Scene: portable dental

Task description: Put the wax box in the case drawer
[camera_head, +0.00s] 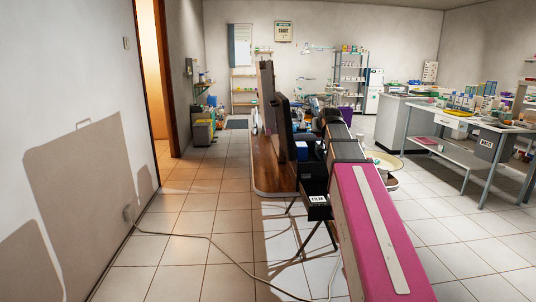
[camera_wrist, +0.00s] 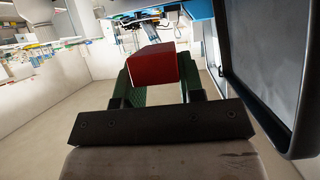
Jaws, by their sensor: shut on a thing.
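The red wax box (camera_wrist: 152,66) is between the two green-padded fingers of my gripper (camera_wrist: 153,84) in the wrist view. The fingers are shut on its sides and hold it up off any surface. In the head view my pink arm reaches forward beside the black case (camera_head: 284,125), and I cannot make out the gripper or the box there. A black drawer-like part with a white label (camera_head: 319,200) sits low at the near end of the case. I cannot see inside it.
A dark-framed grey panel (camera_wrist: 270,65) stands close on the right in the wrist view. A blue item (camera_head: 302,151) sits by the case. A cluttered workbench (camera_head: 470,120) stands at right. A cable (camera_head: 210,240) crosses the floor at left. Open tiled floor lies between arm and workbench.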

